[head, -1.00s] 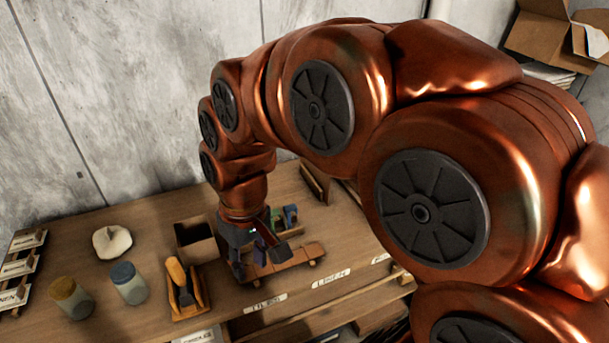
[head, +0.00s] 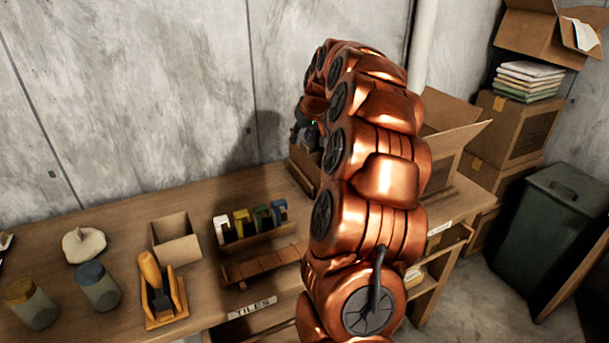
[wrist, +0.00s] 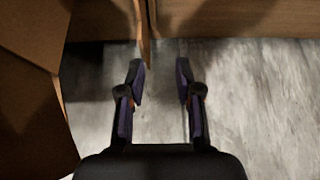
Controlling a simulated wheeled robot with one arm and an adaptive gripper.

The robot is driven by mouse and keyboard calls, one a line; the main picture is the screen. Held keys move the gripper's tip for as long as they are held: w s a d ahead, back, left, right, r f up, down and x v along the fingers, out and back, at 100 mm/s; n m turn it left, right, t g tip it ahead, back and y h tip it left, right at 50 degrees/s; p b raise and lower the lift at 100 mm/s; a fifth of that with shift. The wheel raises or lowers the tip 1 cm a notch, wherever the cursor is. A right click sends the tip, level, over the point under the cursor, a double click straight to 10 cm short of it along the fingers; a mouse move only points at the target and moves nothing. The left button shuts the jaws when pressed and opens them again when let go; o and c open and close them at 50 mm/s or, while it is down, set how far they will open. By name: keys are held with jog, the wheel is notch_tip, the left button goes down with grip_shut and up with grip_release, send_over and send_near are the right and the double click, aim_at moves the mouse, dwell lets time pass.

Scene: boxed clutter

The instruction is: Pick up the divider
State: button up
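My gripper shows in the wrist view (wrist: 160,78) with its two dark fingers apart and nothing between them. A thin upright wooden panel, which looks like the divider (wrist: 146,38), is seen nearly edge-on just ahead of the left fingertip. I cannot tell whether they touch. In the head view, part of my gripper (head: 301,134) shows above a wooden box (head: 303,168) at the back of the bench. My arm hides most of that area, and the divider cannot be made out there.
A brown cardboard surface (wrist: 30,85) stands close on the left in the wrist view. The bench (head: 215,190) holds a rack of coloured blocks (head: 255,237), tiles (head: 262,264), a small open box (head: 175,239) and jars (head: 98,286). An open carton (head: 452,140) stands right of my arm.

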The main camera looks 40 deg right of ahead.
aim_at(302, 150)
jog(key=shift+w+d+f+p, duration=0.15)
jog(key=shift+w+d+f, duration=0.4)
jog(key=shift+f, duration=0.7)
jog(key=shift+w+d+f+p, duration=0.15)
jog(key=shift+w+d+f, duration=0.35)
jog(key=shift+f, duration=0.8)
jog(key=shift+w+d+f+p, duration=0.15)
jog(key=shift+w+d+f, duration=0.4)
jog(key=shift+f, duration=0.7)
grip_shut()
